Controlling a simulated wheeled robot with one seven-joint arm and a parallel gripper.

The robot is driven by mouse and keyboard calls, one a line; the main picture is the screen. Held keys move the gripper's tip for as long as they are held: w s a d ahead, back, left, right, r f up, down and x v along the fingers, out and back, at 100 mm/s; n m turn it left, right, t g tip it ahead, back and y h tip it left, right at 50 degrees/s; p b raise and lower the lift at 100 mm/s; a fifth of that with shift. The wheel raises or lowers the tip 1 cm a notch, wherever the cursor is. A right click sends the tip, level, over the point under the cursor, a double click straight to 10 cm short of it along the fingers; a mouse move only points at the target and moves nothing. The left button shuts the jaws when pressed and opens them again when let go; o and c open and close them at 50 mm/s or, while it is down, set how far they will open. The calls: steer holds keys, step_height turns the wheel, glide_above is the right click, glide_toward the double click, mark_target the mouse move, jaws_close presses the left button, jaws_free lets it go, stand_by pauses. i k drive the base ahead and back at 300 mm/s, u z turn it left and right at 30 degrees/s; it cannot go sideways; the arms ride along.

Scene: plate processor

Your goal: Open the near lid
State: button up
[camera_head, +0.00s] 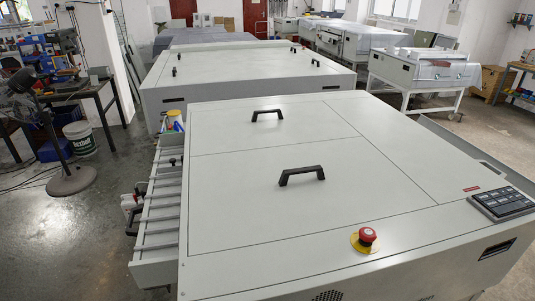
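The near plate processor (240,225) fills the foreground, a large light-grey cabinet. Its near lid (350,205) is a flat panel lying level with the top, outlined by thin seams, and looks closed. A black handle (301,174) stands on this lid near its far edge. Behind the seam lies a second lid (225,140) with its own black handle (267,115), also lying flat. My gripper is not in view, so its state and its distance from the handle do not show.
A red emergency stop button (367,237) and a black keypad (502,203) sit on the machine's near and right top. A roller tray (160,205) runs along its left side. A second grey machine (240,75) stands behind. Open floor (100,235) lies at left, with a fan (50,130).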

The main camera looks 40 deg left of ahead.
mark_target(239, 200)
steer(key=u, duration=1)
steer(key=i, duration=0.95)
steer(key=u, duration=0.9)
